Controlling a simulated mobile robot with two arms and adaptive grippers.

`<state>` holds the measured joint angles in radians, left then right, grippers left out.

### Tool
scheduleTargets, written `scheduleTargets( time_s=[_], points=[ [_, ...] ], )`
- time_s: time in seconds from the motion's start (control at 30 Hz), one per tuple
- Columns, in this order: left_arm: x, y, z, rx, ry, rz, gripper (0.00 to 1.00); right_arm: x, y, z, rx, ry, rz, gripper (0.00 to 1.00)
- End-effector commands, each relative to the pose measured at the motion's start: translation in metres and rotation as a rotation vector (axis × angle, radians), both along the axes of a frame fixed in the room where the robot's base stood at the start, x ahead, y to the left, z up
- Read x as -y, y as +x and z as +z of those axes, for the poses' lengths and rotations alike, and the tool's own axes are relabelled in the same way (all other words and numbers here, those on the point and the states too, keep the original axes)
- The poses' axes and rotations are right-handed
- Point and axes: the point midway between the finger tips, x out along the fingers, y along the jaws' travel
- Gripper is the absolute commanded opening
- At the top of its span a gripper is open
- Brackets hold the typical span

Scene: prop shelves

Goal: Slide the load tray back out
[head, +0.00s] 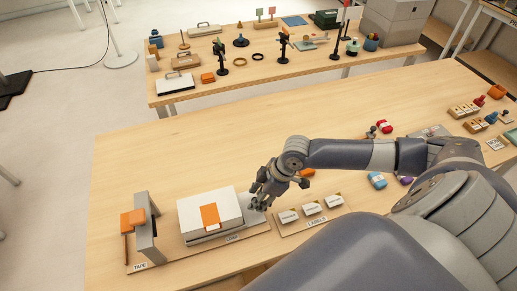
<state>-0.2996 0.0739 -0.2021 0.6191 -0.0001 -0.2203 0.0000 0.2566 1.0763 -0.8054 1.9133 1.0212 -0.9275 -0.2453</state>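A grey load tray (256,226) lies on a wooden base at the table's front, with a label that seems to read LOAD at its front. A white box (188,214) with an orange patch (210,216) sits on the tray's left part. To the left stands a grey upright frame (147,242) with an orange block (132,220), behind a TAPE label (140,267). My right gripper (258,203) is low over the tray's right end, beside the box. Its fingertips are small and partly hidden, so contact and grip are unclear. My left gripper is out of view.
A LABELS board (316,221) with several white blocks lies right of the tray, below my forearm. Small coloured items stand at the right. The table left of and behind the box is clear.

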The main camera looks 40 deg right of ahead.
Motion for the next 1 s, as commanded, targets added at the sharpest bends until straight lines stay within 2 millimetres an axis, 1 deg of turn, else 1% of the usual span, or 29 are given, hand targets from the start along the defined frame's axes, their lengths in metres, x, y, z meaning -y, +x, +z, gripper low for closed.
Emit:
scheduleTargets(
  time_s=[0.07, 0.17, 0.27, 0.5, 0.7, 0.83, 1.0],
  points=[
    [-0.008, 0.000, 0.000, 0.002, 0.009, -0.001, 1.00, 0.000, 0.000, 0.001, 0.000, 0.001, 0.000, 0.37],
    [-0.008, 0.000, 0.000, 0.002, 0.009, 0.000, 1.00, 0.002, -0.001, 0.006, 0.002, 0.000, 0.001, 0.37],
    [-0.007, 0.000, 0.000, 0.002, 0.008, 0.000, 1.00, 0.007, -0.005, 0.019, 0.002, -0.002, 0.001, 0.37],
    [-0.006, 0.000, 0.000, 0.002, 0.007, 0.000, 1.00, 0.024, -0.018, 0.066, 0.001, -0.004, 0.000, 0.37],
    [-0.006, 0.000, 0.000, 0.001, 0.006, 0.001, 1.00, 0.033, -0.026, 0.096, 0.001, -0.002, -0.001, 0.37],
    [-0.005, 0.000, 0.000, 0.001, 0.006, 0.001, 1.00, 0.036, -0.028, 0.106, 0.000, -0.001, -0.001, 0.37],
    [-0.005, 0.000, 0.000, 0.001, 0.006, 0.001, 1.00, 0.037, -0.029, 0.111, 0.000, 0.001, -0.001, 0.37]
  ],
)
